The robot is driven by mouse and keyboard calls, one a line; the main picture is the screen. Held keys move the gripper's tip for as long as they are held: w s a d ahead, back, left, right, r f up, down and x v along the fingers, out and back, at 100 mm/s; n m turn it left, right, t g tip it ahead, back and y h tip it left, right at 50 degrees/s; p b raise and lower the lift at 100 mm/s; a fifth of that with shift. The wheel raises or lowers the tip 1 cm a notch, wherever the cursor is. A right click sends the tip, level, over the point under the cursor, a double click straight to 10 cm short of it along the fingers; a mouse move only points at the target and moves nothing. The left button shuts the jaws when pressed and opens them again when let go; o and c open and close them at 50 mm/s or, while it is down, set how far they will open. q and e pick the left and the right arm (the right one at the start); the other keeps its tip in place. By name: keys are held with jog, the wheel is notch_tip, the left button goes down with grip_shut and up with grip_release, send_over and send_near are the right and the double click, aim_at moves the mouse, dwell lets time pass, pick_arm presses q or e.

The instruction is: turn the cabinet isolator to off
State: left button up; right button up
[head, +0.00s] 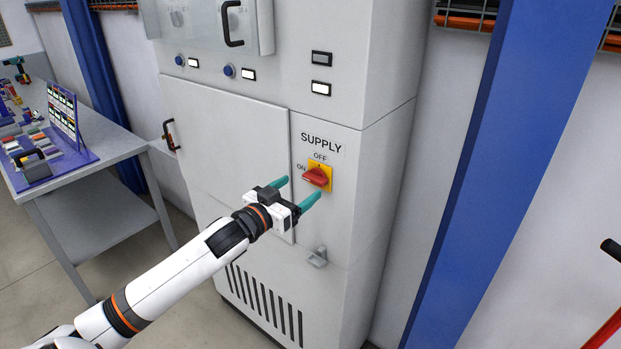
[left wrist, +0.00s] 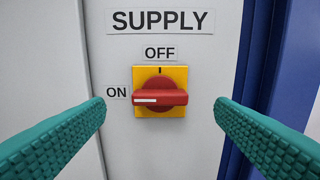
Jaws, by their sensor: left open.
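The isolator is a red rotary handle (head: 316,177) on a yellow square plate (head: 325,168), on the grey cabinet (head: 345,220) front under a SUPPLY label (head: 322,143). In the left wrist view the red handle (left wrist: 160,97) lies horizontal, its white mark at the left end towards the ON label (left wrist: 118,92). The OFF label (left wrist: 160,53) is above the yellow plate (left wrist: 160,72). My left gripper (head: 296,191) is open in front of the isolator. Its teal fingers stand apart on either side of the handle, and no contact shows. My right gripper is not in view.
A small metal hasp (head: 317,257) sticks out below the isolator. A door handle (head: 170,135) is at the cabinet's left edge. A blue post (head: 470,170) stands to the right. A grey workbench (head: 110,150) with tools and a padlock-like item is at the left.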

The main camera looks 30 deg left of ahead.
aim_at(312, 180)
pick_arm(q)
jog(key=w, duration=0.4)
jog(key=shift+d+r+p, duration=0.1)
jog(key=shift+p, duration=0.3)
jog(key=shift+w+d, duration=0.1)
jog(key=shift+w, duration=0.55)
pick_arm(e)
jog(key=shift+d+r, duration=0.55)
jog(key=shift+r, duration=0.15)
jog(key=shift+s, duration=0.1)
pick_arm(q)
jog(key=c, duration=1)
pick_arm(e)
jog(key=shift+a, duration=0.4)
